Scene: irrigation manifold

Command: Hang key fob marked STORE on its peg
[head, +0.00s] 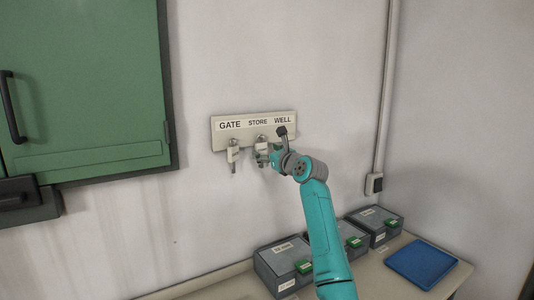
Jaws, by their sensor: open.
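The pale key board (217,136) is on the wall with the labels GATE, STORE and WELL. Under STORE, a pale fob (262,146) shows right at my gripper, small and partly covered. Its marking is not readable, and I cannot tell whether its ring is around the peg. My gripper (264,156) is in front of the board just below the STORE label, with its jaws open around or beside this fob. Another pale fob (233,153) with a key hangs under GATE. The area under WELL is partly hidden by my wrist.
A green cabinet (85,90) with a black handle is on the wall at left. Below, several grey boxes (282,265) with green latches and a blue tray (421,264) stand on the bench. A conduit with a socket (374,183) runs down the wall at right.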

